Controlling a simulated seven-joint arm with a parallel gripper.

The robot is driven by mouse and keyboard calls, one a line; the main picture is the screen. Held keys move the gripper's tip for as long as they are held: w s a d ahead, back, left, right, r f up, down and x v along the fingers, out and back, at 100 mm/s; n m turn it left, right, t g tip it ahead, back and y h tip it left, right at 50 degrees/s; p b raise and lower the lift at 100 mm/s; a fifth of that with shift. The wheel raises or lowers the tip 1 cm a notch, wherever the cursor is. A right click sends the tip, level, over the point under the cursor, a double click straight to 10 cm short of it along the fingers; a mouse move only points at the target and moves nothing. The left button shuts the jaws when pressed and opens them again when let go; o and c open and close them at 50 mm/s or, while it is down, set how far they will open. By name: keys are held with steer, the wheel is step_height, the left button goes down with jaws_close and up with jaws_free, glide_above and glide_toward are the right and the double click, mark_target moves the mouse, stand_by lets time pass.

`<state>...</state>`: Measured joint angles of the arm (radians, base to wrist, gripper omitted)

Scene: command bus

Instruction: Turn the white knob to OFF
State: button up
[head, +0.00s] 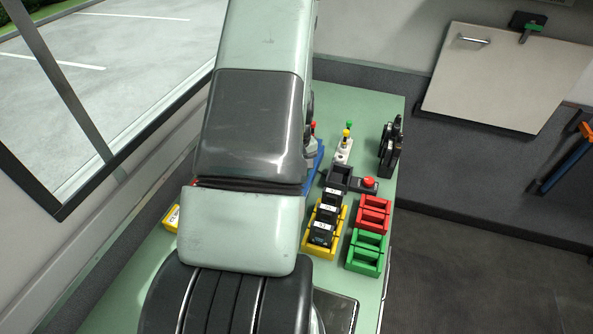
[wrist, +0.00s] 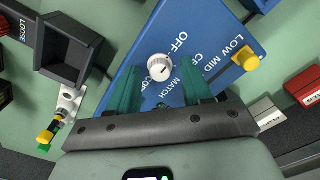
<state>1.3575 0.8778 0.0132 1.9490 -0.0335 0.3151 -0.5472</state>
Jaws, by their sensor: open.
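The white knob (wrist: 160,68) sits on a blue panel (wrist: 212,40) in the wrist view. In the head view my arm hides the knob and gripper; only a blue edge (head: 316,168) of the panel shows.
A yellow knob (wrist: 246,60) is on the same panel. A dark tray (wrist: 70,50) and a white block with yellow and green tops (wrist: 68,100) stand left of it. Yellow (head: 322,249), red (head: 372,216) and green bins (head: 367,252) and a red button (head: 369,182) are on the table.

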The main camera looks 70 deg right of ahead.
step_height(320, 180, up, 11)
stand_by(0.4)
stand_by(0.5)
steer(key=w+a+r+n+t+h, duration=0.1)
steer(key=w+a+r+n, duration=0.2)
steer(key=w+a+r, duration=0.7)
steer(key=w+a+r+n+t, duration=0.1)
steer(key=w+a+r+n, duration=0.1)
steer(key=w+a+r, duration=0.85)
steer(key=s+a+r+n+t, duration=0.1)
steer(key=s+a+r+n, duration=0.15)
steer(key=a, duration=1.25)
steer(key=s+a+r+n+t+y, duration=0.1)
steer(key=s+a+r+n+t, duration=0.1)
steer(key=s+a+r, duration=0.3)
steer(key=shift+s+a+t, duration=0.3)
steer(key=shift+s+a, duration=1.05)
steer(key=shift+a, duration=0.15)
